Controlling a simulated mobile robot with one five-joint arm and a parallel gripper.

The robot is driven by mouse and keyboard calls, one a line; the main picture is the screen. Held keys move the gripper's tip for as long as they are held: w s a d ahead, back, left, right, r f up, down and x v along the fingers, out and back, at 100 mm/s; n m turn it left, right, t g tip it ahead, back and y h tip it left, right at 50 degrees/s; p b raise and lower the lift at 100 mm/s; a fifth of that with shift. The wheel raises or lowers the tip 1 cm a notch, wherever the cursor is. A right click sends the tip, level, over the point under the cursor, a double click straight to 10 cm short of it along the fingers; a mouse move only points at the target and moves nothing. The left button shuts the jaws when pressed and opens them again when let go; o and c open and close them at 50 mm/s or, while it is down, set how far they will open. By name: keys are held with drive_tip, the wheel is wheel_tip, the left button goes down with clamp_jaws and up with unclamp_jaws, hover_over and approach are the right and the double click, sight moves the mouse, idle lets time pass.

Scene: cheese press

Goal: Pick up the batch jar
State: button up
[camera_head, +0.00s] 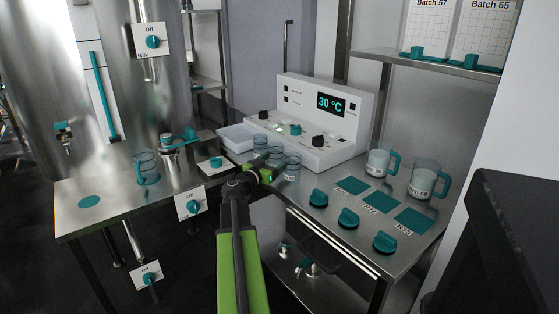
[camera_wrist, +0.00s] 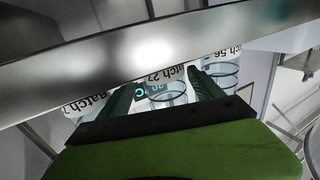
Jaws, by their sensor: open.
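Three clear glass jars stand close together on the steel counter in the head view: a back jar (camera_head: 260,143), a middle jar (camera_head: 275,156) and a front jar (camera_head: 292,163). In the wrist view a jar labelled Batch 27 (camera_wrist: 167,94) shows between my fingers. A jar labelled Batch 56 (camera_wrist: 222,74) is to the right and a partly hidden labelled jar (camera_wrist: 88,104) to the left. My gripper (camera_head: 266,174) is open and in front of the jars. Its fingers also show in the wrist view (camera_wrist: 160,82). I cannot tell whether they touch the jar.
A white control box (camera_head: 310,120) reading 30 °C stands behind the jars, with a white tray (camera_head: 236,138) on its left. Handled jugs (camera_head: 424,178) and teal knobs (camera_head: 348,218) are to the right. A steel bar (camera_wrist: 150,48) crosses the wrist view.

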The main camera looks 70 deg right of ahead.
drive_tip(key=shift+x, duration=0.85)
drive_tip(key=shift+w+a, duration=0.1)
drive_tip(key=shift+w, duration=0.25)
drive_tip(key=shift+s, duration=0.1)
drive_tip(key=c, duration=1.5)
drive_tip(key=shift+r, duration=0.1)
wheel_tip(320, 180, up, 10)
drive_tip(key=p, duration=1)
